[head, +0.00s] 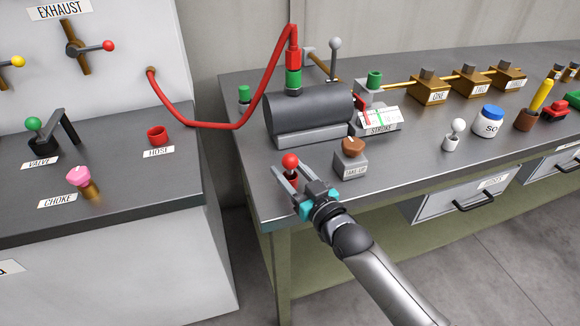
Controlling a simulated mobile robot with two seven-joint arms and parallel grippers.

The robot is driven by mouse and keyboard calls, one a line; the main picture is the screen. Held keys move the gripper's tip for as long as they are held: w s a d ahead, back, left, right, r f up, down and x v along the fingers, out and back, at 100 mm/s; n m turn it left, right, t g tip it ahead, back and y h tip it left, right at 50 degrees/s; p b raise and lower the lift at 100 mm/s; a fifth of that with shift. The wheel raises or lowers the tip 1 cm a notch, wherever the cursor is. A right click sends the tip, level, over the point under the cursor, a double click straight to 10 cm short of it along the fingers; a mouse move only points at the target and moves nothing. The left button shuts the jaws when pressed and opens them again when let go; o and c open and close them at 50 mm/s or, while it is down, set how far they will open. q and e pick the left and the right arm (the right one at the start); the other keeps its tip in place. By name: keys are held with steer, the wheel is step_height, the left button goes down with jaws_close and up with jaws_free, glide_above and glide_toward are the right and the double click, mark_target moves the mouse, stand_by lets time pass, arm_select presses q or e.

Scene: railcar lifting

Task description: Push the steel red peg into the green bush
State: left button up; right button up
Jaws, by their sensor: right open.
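A peg with a round red knob (290,160) and a red lower part stands near the bench's front left corner. It looks like the red peg; its steel part is hard to make out. My right gripper (285,178) is open, with its fingers reaching around the peg below the knob; I cannot tell whether they touch it. Several green fittings show: a small one (244,93) at the bench's left back, one under the red hose end (294,78) on the dark cylinder, and one on a grey block (374,80). I cannot tell which is the bush. My left gripper is out of view.
The dark cylinder (310,112) stands behind the peg. A brown-knobbed block (350,158) is right of my gripper, near the STROKE gauge (380,118). The red hose (228,127) spans the gap to the left cabinet. Free bench lies left of the cylinder.

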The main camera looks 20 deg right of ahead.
steer(key=shift+c, duration=0.4)
jaws_close()
